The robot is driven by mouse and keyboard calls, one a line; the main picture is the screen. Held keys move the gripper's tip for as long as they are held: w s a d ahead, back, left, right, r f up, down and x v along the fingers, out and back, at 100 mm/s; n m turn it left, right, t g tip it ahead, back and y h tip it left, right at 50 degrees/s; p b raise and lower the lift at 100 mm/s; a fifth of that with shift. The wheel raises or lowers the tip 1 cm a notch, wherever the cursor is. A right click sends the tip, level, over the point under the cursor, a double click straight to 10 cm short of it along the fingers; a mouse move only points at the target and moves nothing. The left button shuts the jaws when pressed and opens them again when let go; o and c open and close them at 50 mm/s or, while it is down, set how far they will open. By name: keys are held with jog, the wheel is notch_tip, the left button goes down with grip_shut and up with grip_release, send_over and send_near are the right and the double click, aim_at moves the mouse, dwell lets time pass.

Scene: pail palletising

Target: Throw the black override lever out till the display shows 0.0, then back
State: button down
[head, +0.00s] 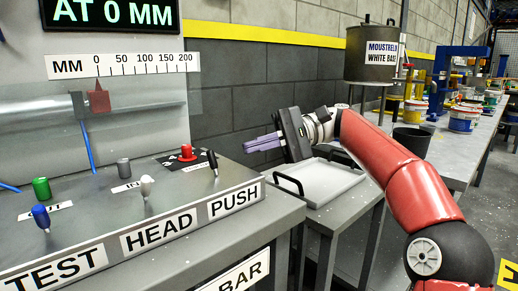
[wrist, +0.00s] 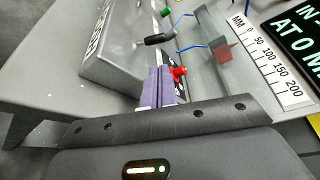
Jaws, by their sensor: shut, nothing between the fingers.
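The black override lever (head: 213,160) stands near the right end of the grey control panel, beside a red mushroom button (head: 187,153). A dark lever that appears to be it shows in the wrist view (wrist: 158,39), beyond my fingertips. The display (head: 110,12) reads "AT 0 MM" in green; its upper line is cut off, and it shows partly in the wrist view (wrist: 292,35). My gripper (head: 262,142) has purple fingers, shut and empty, right of the panel and apart from the lever. In the wrist view my fingers (wrist: 157,88) overlap the button's side of the panel.
Blue (head: 41,217), white (head: 147,185), grey (head: 123,168) and green (head: 41,188) controls stand on the panel. A red pointer (head: 98,99) sits near 0 on the MM scale. A handled tray (head: 318,181) lies below my gripper. A tank (head: 371,57) and pails (head: 463,119) are behind.

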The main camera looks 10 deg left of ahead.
aim_at(226, 168)
jog(key=b+x, duration=0.1)
jog(key=x, duration=0.5)
jog(key=shift+s+a+f, duration=0.1)
jog(key=shift+s+a, duration=0.05)
jog(key=shift+a, duration=0.05)
jog(key=shift+a, duration=0.15)
